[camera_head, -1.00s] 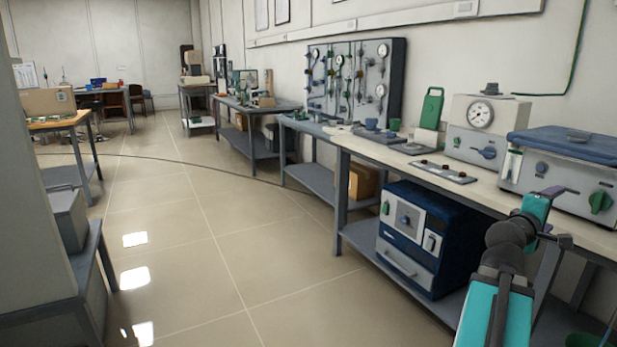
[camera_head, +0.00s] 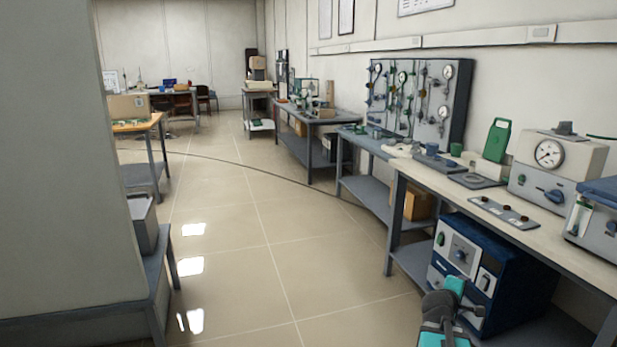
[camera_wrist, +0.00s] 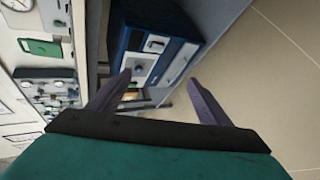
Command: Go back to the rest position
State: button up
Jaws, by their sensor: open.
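In the wrist view, the two purple-grey fingers of my gripper (camera_wrist: 158,100) stand apart with nothing between them. Beyond them are the front of a blue and white furnace unit (camera_wrist: 155,50) and the floor. In the head view, my teal arm shows low at the right, in front of the same furnace unit (camera_head: 480,265) on the workbench's lower shelf. The fingers cannot be made out in the head view.
A gauge panel (camera_head: 420,95) stands behind. The tiled floor (camera_head: 265,240) between is clear.

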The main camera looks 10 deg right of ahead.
jog(key=a+f+g+y+p, duration=0.1)
jog(key=a+f+y+p, duration=0.15)
jog(key=a+f, duration=0.65)
jog(key=a+f+g+y+p, duration=0.15)
jog(key=a+f+p, duration=0.35)
jog(key=a, duration=0.6)
jog(key=s+a+f+g+y+p, duration=0.35)
jog(key=s+a+f, duration=0.6)
jog(key=a, duration=0.35)
jog(key=s+a+f+m+g+y+p, duration=0.1)
jog(key=s+a+f+m+g, duration=0.1)
jog(key=s+a, duration=0.4)
jog(key=s+a+f+m+g+y+p, duration=0.2)
jog(key=s+a+m, duration=0.3)
jog(key=s, duration=1)
jog(key=a+f+g, duration=0.1)
jog(key=a, duration=0.1)
jog(key=shift+a+f+g, duration=0.15)
jog(key=shift+a+g, duration=0.15)
jog(key=shift+g, duration=0.1)
jog(key=shift+d, duration=0.15)
